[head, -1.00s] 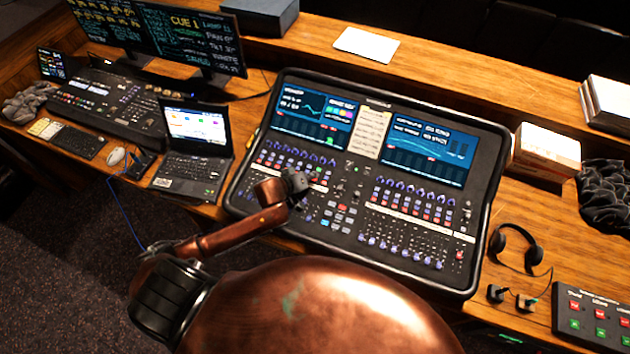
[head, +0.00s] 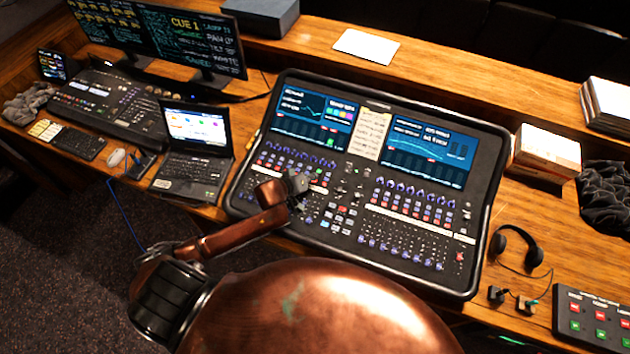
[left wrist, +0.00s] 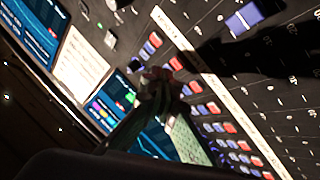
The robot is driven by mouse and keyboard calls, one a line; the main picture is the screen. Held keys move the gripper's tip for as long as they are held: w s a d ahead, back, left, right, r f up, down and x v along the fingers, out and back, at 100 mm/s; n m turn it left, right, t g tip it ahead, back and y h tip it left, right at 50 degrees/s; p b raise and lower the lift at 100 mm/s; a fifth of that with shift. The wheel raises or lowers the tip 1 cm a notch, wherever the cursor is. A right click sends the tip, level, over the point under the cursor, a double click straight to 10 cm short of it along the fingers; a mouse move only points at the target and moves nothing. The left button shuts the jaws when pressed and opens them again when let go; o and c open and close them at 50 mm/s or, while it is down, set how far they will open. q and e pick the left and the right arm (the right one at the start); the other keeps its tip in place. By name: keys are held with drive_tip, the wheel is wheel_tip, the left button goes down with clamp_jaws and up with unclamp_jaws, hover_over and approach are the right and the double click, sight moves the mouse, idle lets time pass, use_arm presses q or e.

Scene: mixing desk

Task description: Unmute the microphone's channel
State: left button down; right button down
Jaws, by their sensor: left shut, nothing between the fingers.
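The mixing desk (head: 470,200) is black, with two blue screens, rows of small red and pale buttons, knobs and faders. A cream note sheet (head: 370,135) with unreadable handwriting lies between the screens; it also shows in the left wrist view (left wrist: 80,62). My left gripper (head: 298,184) is shut and empty over the right end of the left button bank. In the left wrist view its fingertips (left wrist: 160,88) cover part of the red and blue button rows (left wrist: 215,108), beside a white label strip (left wrist: 218,88). I cannot tell whether they touch. The microphone and my right gripper are not visible.
A laptop (head: 192,178) and another console (head: 110,103) stand to the left. Headphones (head: 520,245), a small red-and-green button box (head: 592,318) and a dark cloth (head: 605,195) lie right. White paper (head: 366,46) lies behind the desk.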

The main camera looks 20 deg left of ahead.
sight(312, 185)
use_arm(q)
drive_tip(key=shift+f, duration=0.25)
drive_tip(key=shift+f, duration=0.2)
drive_tip(key=shift+w+f, duration=0.1)
drive_tip(key=shift+f, duration=0.15)
idle(0.7)
drive_tip(key=shift+r+p, duration=0.75)
drive_tip(key=shift+p, duration=0.4)
drive_tip(key=r+p, duration=0.1)
drive_tip(key=p, duration=0.1)
drive_tip(key=r+p, duration=0.4)
drive_tip(key=shift+s, duration=0.35)
drive_tip(key=shift+f, duration=0.1)
